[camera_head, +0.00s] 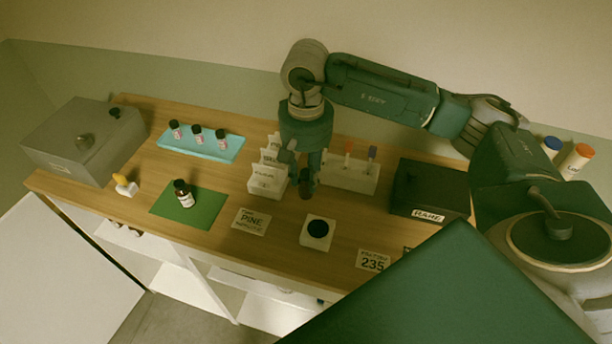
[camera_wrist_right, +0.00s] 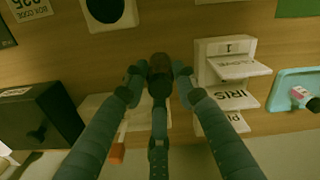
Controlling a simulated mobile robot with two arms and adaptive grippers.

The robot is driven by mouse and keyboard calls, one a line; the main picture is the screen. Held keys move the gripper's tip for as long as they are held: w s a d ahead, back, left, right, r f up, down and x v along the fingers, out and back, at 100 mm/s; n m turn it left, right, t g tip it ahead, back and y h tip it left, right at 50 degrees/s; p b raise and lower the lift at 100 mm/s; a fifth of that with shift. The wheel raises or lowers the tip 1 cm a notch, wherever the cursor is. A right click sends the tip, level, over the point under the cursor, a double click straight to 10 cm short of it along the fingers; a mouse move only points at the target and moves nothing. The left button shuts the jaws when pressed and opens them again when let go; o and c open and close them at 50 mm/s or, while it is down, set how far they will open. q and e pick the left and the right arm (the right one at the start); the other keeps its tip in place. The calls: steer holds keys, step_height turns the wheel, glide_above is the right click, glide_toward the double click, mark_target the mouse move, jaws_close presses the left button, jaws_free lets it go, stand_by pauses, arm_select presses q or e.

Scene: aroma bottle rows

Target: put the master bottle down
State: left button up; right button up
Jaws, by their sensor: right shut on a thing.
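My right gripper (camera_head: 306,186) hangs over the middle of the table and is shut on a small dark brown bottle, the master bottle (camera_wrist_right: 160,72); its lower end (camera_head: 305,190) shows between the fingers in the head view. The bottle is above the table top, between the white card rack (camera_head: 268,183) and the white block with a black round pad (camera_head: 317,233). I cannot tell the exact gap below it. Another dark bottle with a white label (camera_head: 184,195) stands on the green mat (camera_head: 210,213). My left gripper is not in view.
A teal tray (camera_head: 225,155) holds 3 small bottles at the back left. A grey box (camera_head: 75,140) stands far left; a black box marked RARE (camera_head: 430,190) stands right. A white stick holder (camera_head: 350,180) is behind the gripper. A PINE card (camera_head: 251,221) lies in front.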

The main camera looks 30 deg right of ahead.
steer(key=shift+f, duration=1)
steer(key=o, duration=1.1)
steer(key=shift+r, duration=0.1)
steer(key=shift+o, duration=0.2)
